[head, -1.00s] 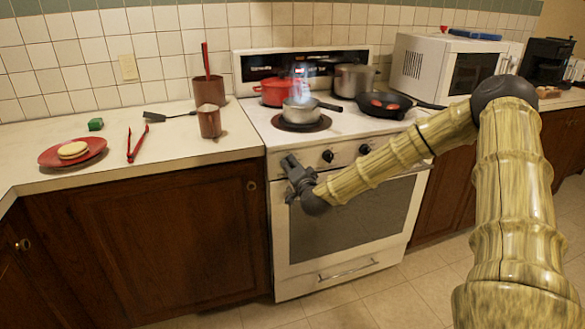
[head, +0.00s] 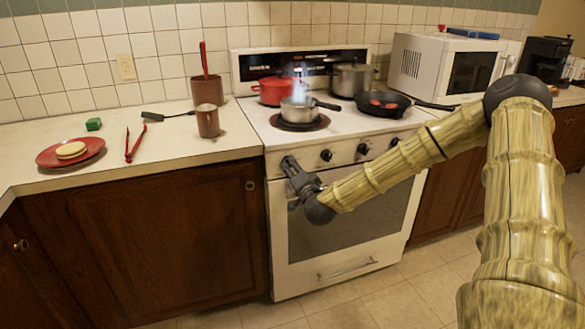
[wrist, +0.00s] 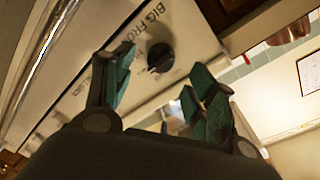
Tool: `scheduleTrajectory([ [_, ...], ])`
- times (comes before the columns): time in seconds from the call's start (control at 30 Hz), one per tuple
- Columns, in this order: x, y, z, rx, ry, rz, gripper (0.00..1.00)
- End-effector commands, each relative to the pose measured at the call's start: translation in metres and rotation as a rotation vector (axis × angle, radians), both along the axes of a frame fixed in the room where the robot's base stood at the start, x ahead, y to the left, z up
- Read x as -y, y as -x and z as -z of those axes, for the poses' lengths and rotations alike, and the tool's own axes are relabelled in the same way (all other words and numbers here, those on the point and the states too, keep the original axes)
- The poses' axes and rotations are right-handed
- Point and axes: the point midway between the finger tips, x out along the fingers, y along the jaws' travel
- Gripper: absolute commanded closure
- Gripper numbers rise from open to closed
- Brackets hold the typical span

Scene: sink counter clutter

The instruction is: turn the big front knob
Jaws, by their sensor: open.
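The big front knob (wrist: 161,57) is a round black knob on the white stove panel, with the printed letters "BIG FRO" beside it in the wrist view. My gripper (wrist: 150,78) is open, and the knob shows beyond and between its two dark-green fingers. I see no clear contact with it. In the head view my gripper (head: 287,163) is at the left end of the stove's front panel and hides this knob. Other black knobs (head: 326,155) sit along the panel to the right.
A small steaming pot (head: 297,109) stands on the front left burner, just above the panel. A black pan (head: 392,108), a red pot (head: 277,91) and a large steel pot (head: 352,79) share the stovetop.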

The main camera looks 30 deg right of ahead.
Motion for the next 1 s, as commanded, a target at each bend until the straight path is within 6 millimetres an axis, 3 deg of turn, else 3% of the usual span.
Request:
scheduleTrajectory([
  [0.2,-0.011,0.039,-0.002,0.001,-0.003,0.002,0.43],
  [0.4,-0.018,0.064,-0.004,0.0,-0.002,0.001,0.43],
  [0.6,-0.021,0.074,-0.004,0.001,-0.002,0.002,0.43],
  [1.0,-0.022,0.075,-0.004,0.0,-0.001,0.001,0.43],
])
